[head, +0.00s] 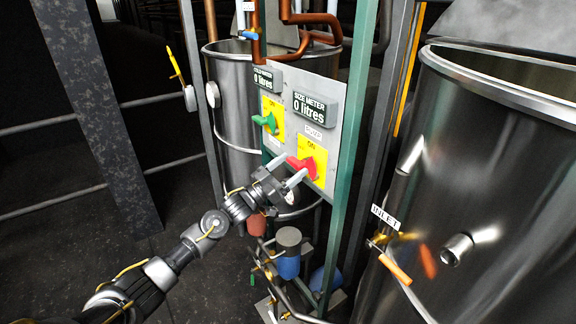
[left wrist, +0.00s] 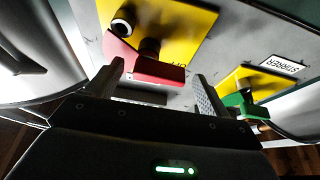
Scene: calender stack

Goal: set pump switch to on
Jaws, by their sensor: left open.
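The pump switch (head: 310,166) is a red handle on a yellow plate, under a PUMP label (head: 313,131), on the grey control panel. "ON" is printed on the plate above the handle. The handle's end reaches out to the left. My left gripper (head: 291,172) is open in front of it, with its fingertips close to the handle. In the left wrist view the red handle (left wrist: 145,68) lies ahead of and partly between the two spread fingers (left wrist: 160,80). I cannot tell whether they touch it. My right gripper is in neither view.
A green switch (head: 266,121) on its own yellow plate sits left of the pump switch; its STIRRER label (left wrist: 283,65) shows in the wrist view. Green posts flank the panel. A steel tank (head: 480,160) with an INLET label (head: 385,216) stands at right. Another tank is behind the panel.

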